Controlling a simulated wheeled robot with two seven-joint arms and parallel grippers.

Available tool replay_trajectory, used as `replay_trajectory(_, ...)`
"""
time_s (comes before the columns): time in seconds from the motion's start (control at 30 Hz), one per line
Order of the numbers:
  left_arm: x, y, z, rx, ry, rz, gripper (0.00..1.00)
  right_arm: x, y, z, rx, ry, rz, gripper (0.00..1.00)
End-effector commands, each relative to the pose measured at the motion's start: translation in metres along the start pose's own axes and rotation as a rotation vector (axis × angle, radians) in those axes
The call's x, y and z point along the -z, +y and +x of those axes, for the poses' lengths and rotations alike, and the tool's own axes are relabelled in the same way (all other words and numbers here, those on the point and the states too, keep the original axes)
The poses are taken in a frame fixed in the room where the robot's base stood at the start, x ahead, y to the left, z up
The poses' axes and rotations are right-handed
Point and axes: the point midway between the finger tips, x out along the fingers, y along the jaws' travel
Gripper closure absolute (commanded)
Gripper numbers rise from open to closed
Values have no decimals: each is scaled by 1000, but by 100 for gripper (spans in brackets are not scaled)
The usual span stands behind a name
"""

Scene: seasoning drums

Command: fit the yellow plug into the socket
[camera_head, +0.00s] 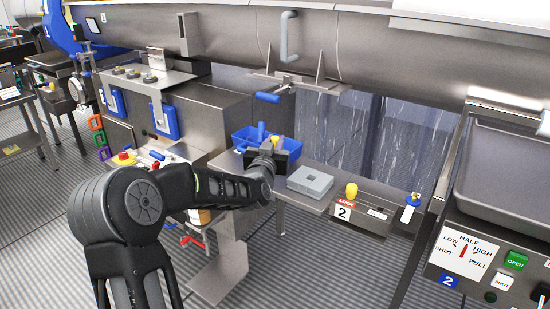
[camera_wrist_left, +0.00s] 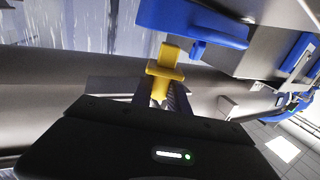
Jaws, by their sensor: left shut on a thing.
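My left gripper (camera_head: 272,150) is shut on the yellow plug, holding it near the blue bin. In the left wrist view the yellow plug (camera_wrist_left: 163,66) stands out beyond the fingertips (camera_wrist_left: 162,95), with a wider cross part near its middle. In the head view only a small yellow bit of the plug (camera_head: 275,140) shows past the gripper. A grey block with a square hole (camera_head: 311,181), which looks like the socket, lies on the steel shelf to the right of the gripper, apart from the plug. My right gripper is not in view.
A yellow knob (camera_head: 351,190) sits on a lock panel (camera_head: 372,213) right of the block. A blue-handled lever (camera_head: 268,97) hangs above the bin.

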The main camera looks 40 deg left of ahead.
Motion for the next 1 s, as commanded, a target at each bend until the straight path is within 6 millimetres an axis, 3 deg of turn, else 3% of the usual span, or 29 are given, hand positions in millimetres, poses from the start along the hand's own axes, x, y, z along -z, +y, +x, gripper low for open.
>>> replay_trajectory(0.1,18,0,0,1,2,1,100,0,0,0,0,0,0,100)
replay_trajectory(0.23,25,0,0,1,0,1,100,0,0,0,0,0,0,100)
replay_trajectory(1.0,25,0,0,1,-1,0,100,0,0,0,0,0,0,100)
